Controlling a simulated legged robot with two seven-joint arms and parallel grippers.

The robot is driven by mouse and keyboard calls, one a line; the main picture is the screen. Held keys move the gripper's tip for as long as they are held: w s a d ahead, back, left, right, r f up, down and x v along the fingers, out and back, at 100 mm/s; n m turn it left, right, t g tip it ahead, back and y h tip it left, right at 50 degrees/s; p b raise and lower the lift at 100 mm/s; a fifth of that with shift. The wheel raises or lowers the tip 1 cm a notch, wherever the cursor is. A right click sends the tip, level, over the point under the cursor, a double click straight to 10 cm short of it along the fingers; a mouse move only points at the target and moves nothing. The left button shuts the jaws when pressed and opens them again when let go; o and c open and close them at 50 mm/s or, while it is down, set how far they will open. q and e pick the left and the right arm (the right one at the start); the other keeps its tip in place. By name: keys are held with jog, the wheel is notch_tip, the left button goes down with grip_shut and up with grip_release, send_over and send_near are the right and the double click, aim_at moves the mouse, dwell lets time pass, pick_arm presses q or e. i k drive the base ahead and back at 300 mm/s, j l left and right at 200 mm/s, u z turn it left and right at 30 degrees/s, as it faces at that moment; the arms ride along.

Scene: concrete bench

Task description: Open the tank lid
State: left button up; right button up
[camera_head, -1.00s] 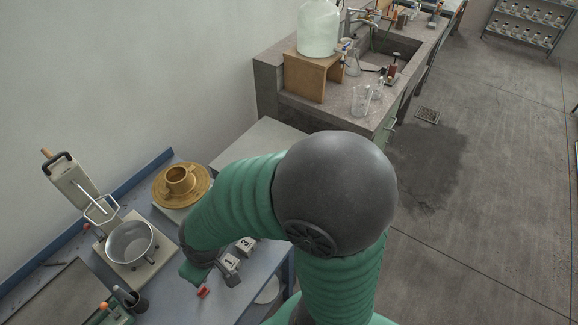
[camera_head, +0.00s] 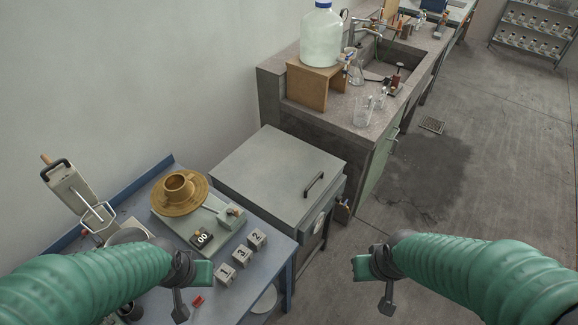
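The tank (camera_head: 314,232) is a grey metal box with a round dial on its front, standing between the blue bench and the concrete sink bench. Its flat grey lid (camera_head: 262,172) lies shut on top. A dark bar handle (camera_head: 314,184) is on the lid near its right edge. My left gripper (camera_head: 192,291) is open and empty over the blue bench, in front of and left of the tank. My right gripper (camera_head: 373,287) is open and empty over the floor, in front of and right of the tank. Neither touches the lid.
The blue bench (camera_head: 262,282) holds a brass device (camera_head: 179,193) on a scale, several numbered blocks (camera_head: 240,256) and a red item (camera_head: 197,301). The concrete sink bench (camera_head: 335,122) behind the tank carries a glass carboy (camera_head: 321,40) on a wooden stand. Open floor lies right.

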aim_at(282, 175)
jog(key=i+l+u, duration=0.4)
jog(key=l, duration=0.25)
jog(key=i+l+u, duration=0.15)
jog(key=l, duration=0.2)
jog(key=l+u, duration=0.2)
jog(key=l, duration=0.15)
jog(key=i+l+u, duration=0.2)
jog(key=l, duration=0.2)
jog(key=l+u, duration=0.2)
jog(key=l, duration=0.2)
